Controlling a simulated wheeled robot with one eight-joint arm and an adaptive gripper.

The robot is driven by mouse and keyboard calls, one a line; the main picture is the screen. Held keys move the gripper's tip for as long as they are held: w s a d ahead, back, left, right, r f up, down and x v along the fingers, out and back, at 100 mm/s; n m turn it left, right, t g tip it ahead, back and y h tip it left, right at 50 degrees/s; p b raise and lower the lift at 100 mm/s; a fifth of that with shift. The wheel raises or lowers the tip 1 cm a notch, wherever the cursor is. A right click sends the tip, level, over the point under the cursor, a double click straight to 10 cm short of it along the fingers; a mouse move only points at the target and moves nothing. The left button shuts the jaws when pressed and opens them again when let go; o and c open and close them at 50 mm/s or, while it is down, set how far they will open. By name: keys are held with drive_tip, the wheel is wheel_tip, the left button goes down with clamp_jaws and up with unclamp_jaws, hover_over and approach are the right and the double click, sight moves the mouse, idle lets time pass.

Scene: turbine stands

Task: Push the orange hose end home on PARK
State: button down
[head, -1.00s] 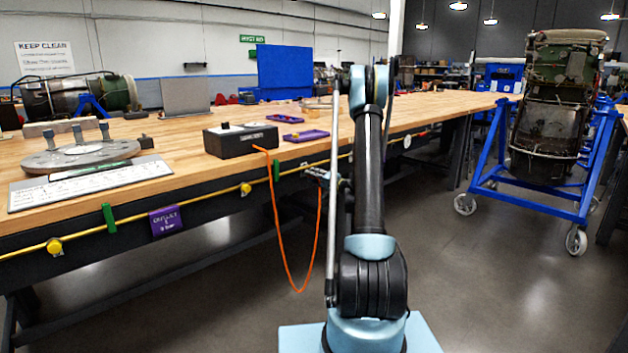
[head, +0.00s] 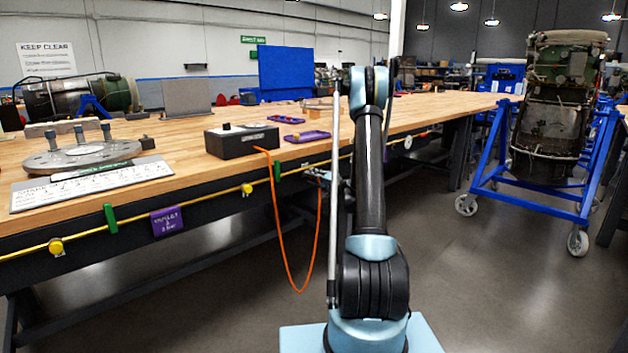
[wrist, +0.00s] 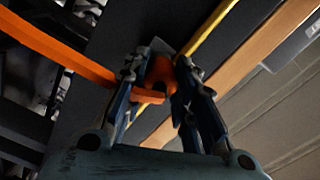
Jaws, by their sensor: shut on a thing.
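The orange hose (head: 283,262) hangs in a loop from the black box (head: 242,141) on the bench and rises toward my gripper. In the wrist view the hose (wrist: 50,42) comes in from the upper left. My gripper (wrist: 172,82) is shut on the orange hose end (wrist: 158,72), which sits between the two fingers near the bench's dark front face. In the head view my gripper (head: 318,176) is small and partly hidden by my own arm. A fitting or PARK label at the hose end cannot be made out, nor how far the end is seated.
A yellow pipe (head: 215,194) with yellow knobs runs along the bench front, with green tabs (head: 110,218) and a purple outlet sign (head: 167,221). The wooden benchtop (head: 170,155) edge lies just above. A blue stand (head: 530,200) with an engine is at right. Open floor lies between.

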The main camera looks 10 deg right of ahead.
drive_tip(key=shift+w+a+r, duration=0.1)
drive_tip(key=shift+w+a, duration=0.15)
drive_tip(key=shift+w, duration=0.2)
drive_tip(key=c, duration=1.2)
unclamp_jaws()
drive_tip(key=shift+o, duration=0.6)
drive_tip(key=shift+s, duration=0.1)
drive_tip(key=shift+s+d, duration=0.1)
drive_tip(key=v, duration=0.7)
